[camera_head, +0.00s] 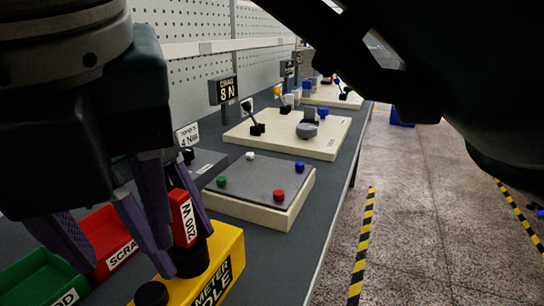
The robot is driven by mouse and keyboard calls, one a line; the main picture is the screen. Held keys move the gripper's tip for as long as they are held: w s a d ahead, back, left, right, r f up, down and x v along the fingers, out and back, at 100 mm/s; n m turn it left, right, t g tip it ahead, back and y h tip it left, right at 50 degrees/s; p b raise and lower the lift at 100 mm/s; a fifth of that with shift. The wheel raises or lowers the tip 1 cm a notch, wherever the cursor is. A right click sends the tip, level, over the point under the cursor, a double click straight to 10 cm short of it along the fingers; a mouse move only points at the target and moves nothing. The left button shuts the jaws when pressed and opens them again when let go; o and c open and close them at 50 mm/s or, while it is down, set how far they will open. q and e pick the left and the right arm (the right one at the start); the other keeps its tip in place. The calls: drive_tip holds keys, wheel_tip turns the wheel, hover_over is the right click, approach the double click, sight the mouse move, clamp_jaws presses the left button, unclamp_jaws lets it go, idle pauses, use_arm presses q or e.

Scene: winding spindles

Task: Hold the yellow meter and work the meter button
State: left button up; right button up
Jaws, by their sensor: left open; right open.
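The yellow meter (224,259) is a yellow box lettered METER at the bottom of the head view, partly cut off. A black cylinder (191,259) and a black round knob (151,294) are on its top; I cannot tell which is the button.
Behind the meter are a grey panel with coloured buttons (257,184) and a cream board (312,140). Bench (268,262) is clear right of the meter. A dark arm link of mine covers the upper right.

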use_arm(q)
drive_tip(key=shift+d+f, duration=0.1)
drive_tip(key=shift+f, duration=0.05)
drive_tip(key=shift+c, duration=0.2)
clamp_jaws()
use_arm(e)
clamp_jaws()
idle(0.5)
idle(1.4)
